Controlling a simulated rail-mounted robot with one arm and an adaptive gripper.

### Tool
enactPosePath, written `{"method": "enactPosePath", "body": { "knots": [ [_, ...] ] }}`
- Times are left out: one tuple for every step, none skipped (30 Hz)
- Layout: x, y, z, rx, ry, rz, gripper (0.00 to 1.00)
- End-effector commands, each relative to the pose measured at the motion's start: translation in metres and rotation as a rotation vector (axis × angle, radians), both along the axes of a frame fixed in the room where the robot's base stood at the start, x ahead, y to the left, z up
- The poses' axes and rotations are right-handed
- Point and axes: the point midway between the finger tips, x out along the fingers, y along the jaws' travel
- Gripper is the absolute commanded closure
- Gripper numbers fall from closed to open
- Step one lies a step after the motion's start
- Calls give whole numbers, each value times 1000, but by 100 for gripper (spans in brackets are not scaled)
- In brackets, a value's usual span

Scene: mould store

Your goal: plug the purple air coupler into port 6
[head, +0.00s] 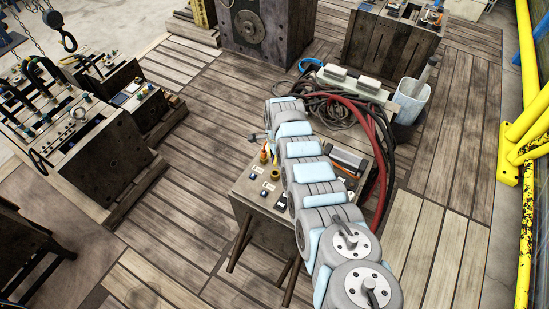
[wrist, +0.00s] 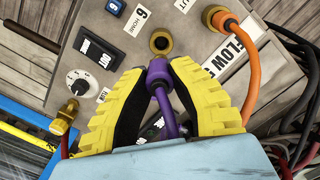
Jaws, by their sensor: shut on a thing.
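In the wrist view my gripper (wrist: 159,76) has its yellow, black-padded fingers closed around the purple air coupler (wrist: 158,88). A purple hose trails from the coupler back toward the wrist. The coupler's nose points at a brass-ringed port (wrist: 160,42) with a dark opening. A small gap shows between nose and ring. A white label reading 6 HOME (wrist: 137,21) is just left of this port. In the head view my arm covers part of the panel box (head: 250,192), and I cannot make out the coupler there.
An orange hose (wrist: 246,60) is plugged in right of the port, by a FLOW label (wrist: 236,50). Left are a dial (wrist: 78,83), switches and a brass fitting (wrist: 65,115) with a red hose. In the head view, red and black hoses (head: 374,135) loop behind the box.

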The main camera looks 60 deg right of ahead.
Motion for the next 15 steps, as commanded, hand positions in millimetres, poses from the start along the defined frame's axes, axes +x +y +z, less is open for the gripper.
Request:
{"method": "enactPosePath", "body": {
  "knots": [
    [0, 0, -4, 0, 0, 0, 100],
    [0, 0, -6, 0, 0, 0, 100],
    [0, 0, -8, 0, 0, 0, 100],
    [0, 0, -10, -1, -1, 1, 100],
    [1, 0, -12, -1, -1, 1, 100],
    [1, 0, -15, -1, -1, 1, 100],
    [1, 0, -17, -1, -1, 0, 100],
    [0, -1, -19, -1, -1, 0, 100],
    [0, -1, -22, -1, -1, -1, 100],
    [0, -1, -25, -1, -1, -1, 100],
    [0, -1, -27, -1, -1, -1, 100],
    [0, -1, -29, -1, -1, -1, 100],
    [0, -1, -31, -1, -1, -1, 100],
    [0, -1, -34, -1, -1, -1, 100],
    [0, -1, -36, -1, -1, -1, 100]
  ]
}}
